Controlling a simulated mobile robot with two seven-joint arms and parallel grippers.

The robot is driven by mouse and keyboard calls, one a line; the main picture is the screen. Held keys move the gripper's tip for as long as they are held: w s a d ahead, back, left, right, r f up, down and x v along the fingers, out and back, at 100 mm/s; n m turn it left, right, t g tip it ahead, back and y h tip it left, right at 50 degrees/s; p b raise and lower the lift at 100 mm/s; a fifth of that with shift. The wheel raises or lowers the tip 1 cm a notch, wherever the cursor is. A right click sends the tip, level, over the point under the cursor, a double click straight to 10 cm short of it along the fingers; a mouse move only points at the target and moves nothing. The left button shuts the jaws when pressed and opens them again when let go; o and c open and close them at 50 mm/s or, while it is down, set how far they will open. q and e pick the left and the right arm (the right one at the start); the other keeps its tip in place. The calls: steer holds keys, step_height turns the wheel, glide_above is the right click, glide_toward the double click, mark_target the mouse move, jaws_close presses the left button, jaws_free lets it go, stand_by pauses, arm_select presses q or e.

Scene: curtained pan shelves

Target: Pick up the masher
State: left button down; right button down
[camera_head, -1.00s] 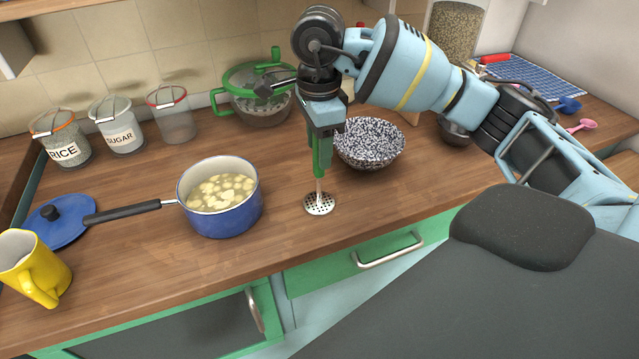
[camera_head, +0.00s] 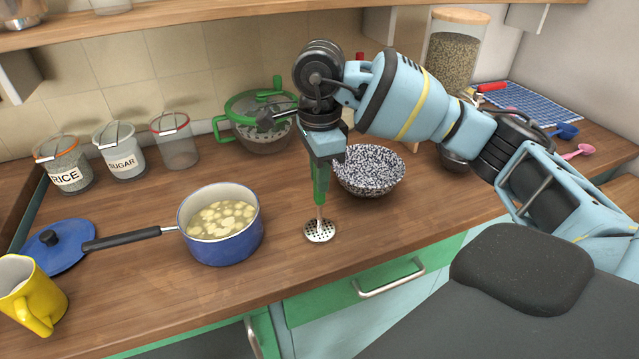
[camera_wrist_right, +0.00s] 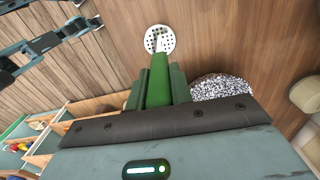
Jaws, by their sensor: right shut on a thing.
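The masher has a green handle, a thin metal shaft and a round perforated metal disc (camera_head: 319,231). It is upright over the counter, right of the blue pot. My right gripper (camera_head: 321,172) is shut on its handle from above. In the right wrist view the green handle (camera_wrist_right: 159,85) sits between the fingers, with the disc (camera_wrist_right: 160,39) beyond them. I cannot tell whether the disc touches the counter or hangs just above it. My left gripper does not show in the head view.
The blue pot (camera_head: 219,246) holds pale chunks in liquid, its handle pointing left. A speckled bowl (camera_head: 370,171) stands close behind and right of the masher. A green-rimmed pot (camera_head: 262,135) is at the back. A yellow mug (camera_head: 34,302) stands front left. Counter in front is clear.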

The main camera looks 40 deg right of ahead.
steer(key=shift+r, duration=1.5)
steer(key=shift+s+a+r, duration=0.1)
steer(key=shift+r, duration=0.1)
steer(key=s+a+r, duration=0.1)
steer(key=s+a, duration=0.8)
steer(key=s, duration=0.4)
steer(key=shift+r, duration=0.25)
